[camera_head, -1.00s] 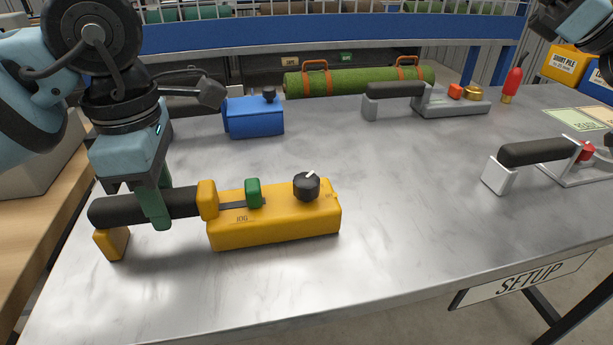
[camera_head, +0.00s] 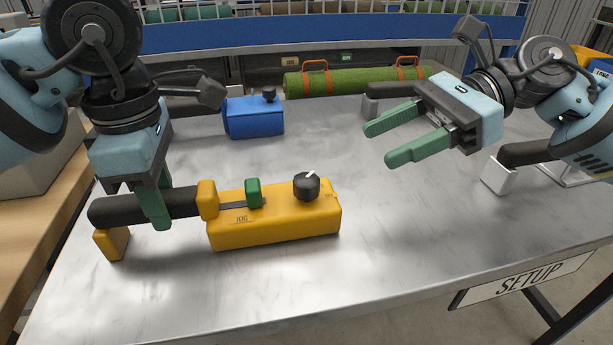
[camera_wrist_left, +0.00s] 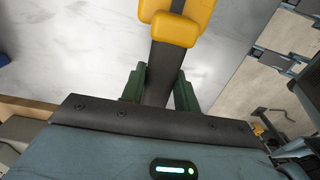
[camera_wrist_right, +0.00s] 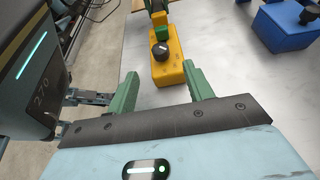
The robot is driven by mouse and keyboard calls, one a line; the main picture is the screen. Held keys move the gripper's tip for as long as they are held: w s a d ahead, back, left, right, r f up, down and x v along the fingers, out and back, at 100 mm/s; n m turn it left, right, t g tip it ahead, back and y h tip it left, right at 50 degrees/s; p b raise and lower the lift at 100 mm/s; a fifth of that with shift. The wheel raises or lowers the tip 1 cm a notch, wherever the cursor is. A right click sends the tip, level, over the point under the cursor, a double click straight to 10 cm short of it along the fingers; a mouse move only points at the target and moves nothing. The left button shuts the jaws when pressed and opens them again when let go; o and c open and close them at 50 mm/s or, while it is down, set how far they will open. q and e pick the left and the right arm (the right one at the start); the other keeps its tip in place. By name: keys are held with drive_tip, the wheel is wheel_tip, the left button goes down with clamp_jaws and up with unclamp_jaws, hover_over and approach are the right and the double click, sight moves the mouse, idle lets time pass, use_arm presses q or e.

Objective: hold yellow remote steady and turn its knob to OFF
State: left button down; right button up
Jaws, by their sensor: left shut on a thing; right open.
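The yellow remote (camera_head: 275,225) lies on the metal table with its black handle pointing left. Its black knob (camera_head: 306,186) is on top near the right end, with a white pointer mark; a green slider (camera_head: 253,193) sits left of it. My left gripper (camera_head: 154,210) is shut on the remote's black handle, also seen in the left wrist view (camera_wrist_left: 160,75). My right gripper (camera_head: 396,140) is open and empty, above the table to the right of the knob. In the right wrist view the knob (camera_wrist_right: 160,51) shows beyond and between the open fingers.
A blue box with a black knob (camera_head: 254,116) stands behind the remote. A green turf roll (camera_head: 350,80) with orange handles lies at the back. A white-ended tool with a black handle (camera_head: 497,174) is at the right, partly behind my right arm. The table between remote and right gripper is clear.

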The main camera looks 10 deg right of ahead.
sight(313, 177)
use_arm(q)
drive_tip(key=shift+f, duration=0.3)
use_arm(e)
drive_tip(key=x, duration=1.2)
drive_tip(key=shift+f, duration=0.2)
drive_tip(key=c, duration=1)
